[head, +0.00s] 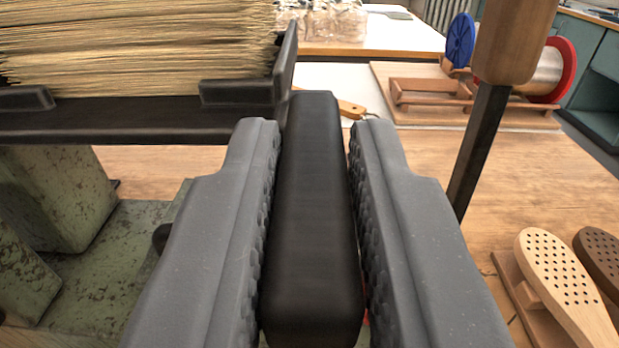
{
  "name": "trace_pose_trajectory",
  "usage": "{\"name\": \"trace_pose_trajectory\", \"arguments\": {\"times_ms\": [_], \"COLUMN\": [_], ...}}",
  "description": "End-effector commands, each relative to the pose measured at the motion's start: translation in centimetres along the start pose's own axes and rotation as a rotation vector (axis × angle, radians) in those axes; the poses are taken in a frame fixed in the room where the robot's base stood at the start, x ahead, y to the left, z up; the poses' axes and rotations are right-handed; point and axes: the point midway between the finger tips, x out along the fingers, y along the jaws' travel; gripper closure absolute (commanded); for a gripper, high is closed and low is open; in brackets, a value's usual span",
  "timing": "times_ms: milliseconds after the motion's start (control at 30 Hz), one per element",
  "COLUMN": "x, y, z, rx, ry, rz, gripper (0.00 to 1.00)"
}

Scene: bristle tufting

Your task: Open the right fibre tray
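My gripper (317,140) points forward with its two grey fingers on either side of a long black bar (315,200). The bar lies lengthwise between the ribbed finger pads. A thin gap shows between the bar and the right finger; the left finger looks very close to the bar, and I cannot tell if it touches. The bar's far end is beside the dark fibre tray (130,128) at the upper left, but any join is not clear. The tray holds a thick stack of pale fibre (140,45).
Green, worn machine castings (65,200) stand below the tray. A dark upright rod with a wooden handle (515,40) rises close to the right. Brush blocks with holes (565,275) lie at lower right. A spool stand (470,90) is farther back.

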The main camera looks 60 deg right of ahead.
Motion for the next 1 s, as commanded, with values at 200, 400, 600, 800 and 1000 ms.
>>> {"name": "trace_pose_trajectory", "arguments": {"times_ms": [200,400,600,800,1000], "x": [0.1,0.1,0.1,-0.8,-4.1], "y": [0.2,0.2,0.2,0.2,0.1], "z": [0.2,0.1,0.1,0.1,0.2], "rx": [-0.001,0.000,0.000,0.000,-0.001], "ry": [-0.005,-0.003,-0.002,-0.002,-0.006], "rz": [0.007,0.007,0.006,0.006,0.002], "gripper": [0.62,0.62,0.62,0.62,0.62]}}
